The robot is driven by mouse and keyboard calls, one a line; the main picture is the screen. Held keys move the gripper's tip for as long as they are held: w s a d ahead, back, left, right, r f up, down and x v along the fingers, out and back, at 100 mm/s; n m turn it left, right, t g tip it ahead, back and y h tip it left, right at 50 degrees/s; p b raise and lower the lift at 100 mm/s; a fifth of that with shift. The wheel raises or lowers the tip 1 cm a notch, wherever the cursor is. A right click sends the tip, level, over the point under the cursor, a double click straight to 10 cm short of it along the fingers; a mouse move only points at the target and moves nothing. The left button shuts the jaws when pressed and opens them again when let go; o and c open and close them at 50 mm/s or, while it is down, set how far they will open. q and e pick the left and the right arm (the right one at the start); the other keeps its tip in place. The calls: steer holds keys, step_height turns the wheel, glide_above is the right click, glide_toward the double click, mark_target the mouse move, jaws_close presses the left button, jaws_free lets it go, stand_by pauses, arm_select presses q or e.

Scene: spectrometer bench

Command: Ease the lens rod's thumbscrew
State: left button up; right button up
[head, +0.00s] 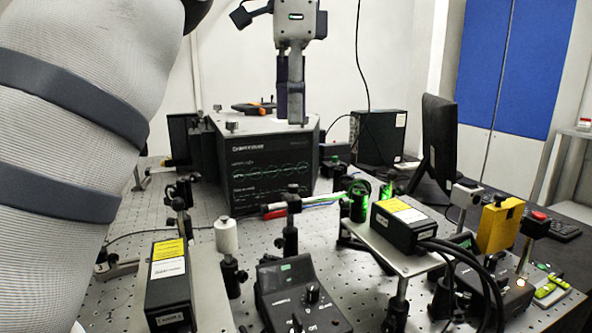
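My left gripper (290,118) hangs at the top centre, its fingers pointing down over the top of the large black spectrometer box (275,170). Its two fingers lie nearly in line with the view, so I cannot tell the gap between them. Nothing is clearly held. Several upright rods stand on the bench, among them a dark post (290,228) in front of the box and a green-lit round mount (358,203) to its right. I cannot tell which is the lens rod, and its thumbscrew is too small to make out. My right gripper is not in view.
The perforated bench (205,212) is crowded. A black control box with a knob (300,297) is at front centre. A labelled black module (405,225) sits on a raised plate at right, with cables. A white cylinder (226,234) stands left of centre. A monitor (437,140) is behind.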

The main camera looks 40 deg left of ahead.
mark_target(293, 186)
arm_select(q)
steer(key=f, duration=0.7)
steer(key=f+p, duration=0.1)
steer(key=f, duration=0.3)
steer(key=shift+s+d+f, duration=0.2)
steer(key=shift+s+f, duration=0.05)
steer(key=shift+f, duration=0.1)
steer(key=shift+c, duration=0.4)
jaws_close()
